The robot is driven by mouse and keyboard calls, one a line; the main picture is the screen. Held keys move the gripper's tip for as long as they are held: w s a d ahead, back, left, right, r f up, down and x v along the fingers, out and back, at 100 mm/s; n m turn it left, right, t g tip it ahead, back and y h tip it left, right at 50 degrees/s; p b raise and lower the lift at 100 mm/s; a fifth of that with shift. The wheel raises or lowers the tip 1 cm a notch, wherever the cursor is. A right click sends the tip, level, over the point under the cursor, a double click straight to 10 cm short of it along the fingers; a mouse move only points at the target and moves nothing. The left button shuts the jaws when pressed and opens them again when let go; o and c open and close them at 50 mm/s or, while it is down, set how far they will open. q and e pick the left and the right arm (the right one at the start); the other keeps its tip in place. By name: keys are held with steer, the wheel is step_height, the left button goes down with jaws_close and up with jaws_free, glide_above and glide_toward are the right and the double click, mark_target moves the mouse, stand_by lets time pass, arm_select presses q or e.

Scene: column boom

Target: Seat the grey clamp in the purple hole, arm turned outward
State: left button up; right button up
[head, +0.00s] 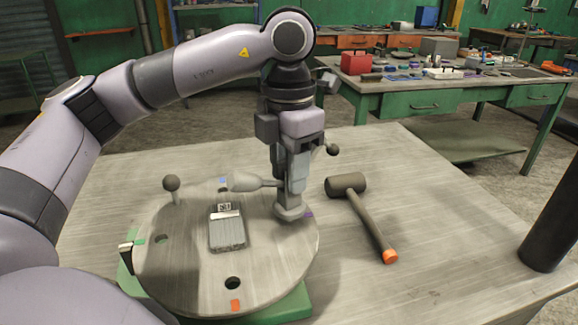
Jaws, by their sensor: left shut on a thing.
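My left gripper (292,178) comes down from above and is shut on the grey clamp (287,211). The clamp is upright, its round foot at the right rim of the round plate (190,285). Its light grey arm (252,182) points left across the back of the plate, not outward. A purple mark (309,214) shows just right of the foot. The purple hole is hidden behind the foot, and I cannot tell whether the foot is in it or above it. My right gripper is not in view.
The plate has a ball knob (171,183), a grey block (227,232) and holes with green, orange and blue marks. It sits on a green base (295,307). A mallet (362,214) lies to the right. A black cylinder (552,228) stands at the right edge.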

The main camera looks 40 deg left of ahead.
arm_select(q)
steer(key=shift+f+b, duration=0.75)
steer(key=shift+f, duration=0.25)
steer(key=o, duration=0.8)
steer(key=shift+r, duration=0.15)
steer(key=shift+r+p, duration=2.85)
steer(key=shift+r, duration=0.75)
